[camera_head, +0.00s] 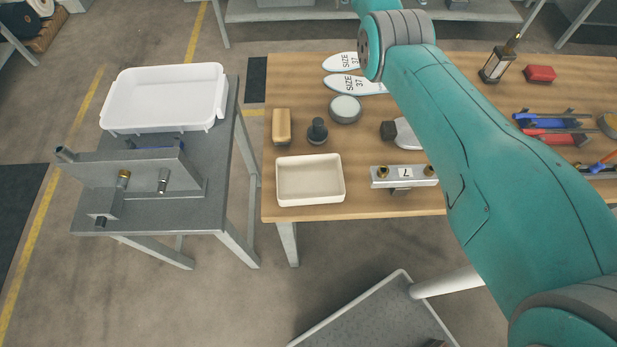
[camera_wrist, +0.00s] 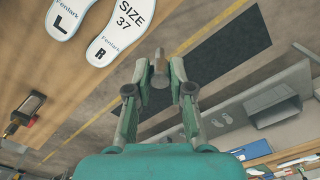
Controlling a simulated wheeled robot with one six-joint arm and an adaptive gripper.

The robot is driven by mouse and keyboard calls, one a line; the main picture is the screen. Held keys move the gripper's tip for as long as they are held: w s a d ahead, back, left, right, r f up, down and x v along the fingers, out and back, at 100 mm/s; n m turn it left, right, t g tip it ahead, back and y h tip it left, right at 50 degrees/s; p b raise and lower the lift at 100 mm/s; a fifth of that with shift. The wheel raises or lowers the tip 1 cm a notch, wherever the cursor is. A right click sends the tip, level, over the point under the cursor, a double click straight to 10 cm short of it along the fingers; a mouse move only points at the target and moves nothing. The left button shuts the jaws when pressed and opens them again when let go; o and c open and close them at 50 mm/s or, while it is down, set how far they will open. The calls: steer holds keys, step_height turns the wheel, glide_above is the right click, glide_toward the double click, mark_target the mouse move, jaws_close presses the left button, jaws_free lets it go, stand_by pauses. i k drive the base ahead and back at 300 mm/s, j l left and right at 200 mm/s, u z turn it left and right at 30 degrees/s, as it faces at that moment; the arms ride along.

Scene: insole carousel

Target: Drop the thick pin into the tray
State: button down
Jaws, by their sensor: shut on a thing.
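My gripper (camera_wrist: 159,78) is shut on a thick grey cylindrical pin (camera_wrist: 159,62), held between the two fingertips in the wrist view. Beyond the pin, that view shows floor, a dark mat and a yellow line. In the head view the gripper and pin are not visible; my arm runs up and out at the top. A small cream tray (camera_head: 310,203) sits on the wooden table's front left and looks empty. A larger white tray (camera_head: 165,104) stands on the grey table at left, also empty. Which tray is meant cannot be told.
A grey fixture (camera_head: 120,172) with fittings stands on the grey table. The wooden table (camera_head: 375,130) holds a metal block (camera_head: 403,184) marked with a letter, a round tin (camera_head: 345,109), a dark knob (camera_head: 317,131), a brush (camera_head: 281,127) and insoles (camera_wrist: 115,35). A floor gap separates the tables.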

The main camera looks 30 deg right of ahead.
mark_target(316, 179)
steer(key=k+j+z, duration=0.1)
steer(key=k+j, duration=0.2)
steer(key=k, duration=0.15)
steer(key=k+j+z, duration=0.15)
steer(key=k, duration=0.3)
steer(key=k+j+z, duration=0.1)
steer(key=k+j, duration=0.15)
steer(key=k, duration=0.2)
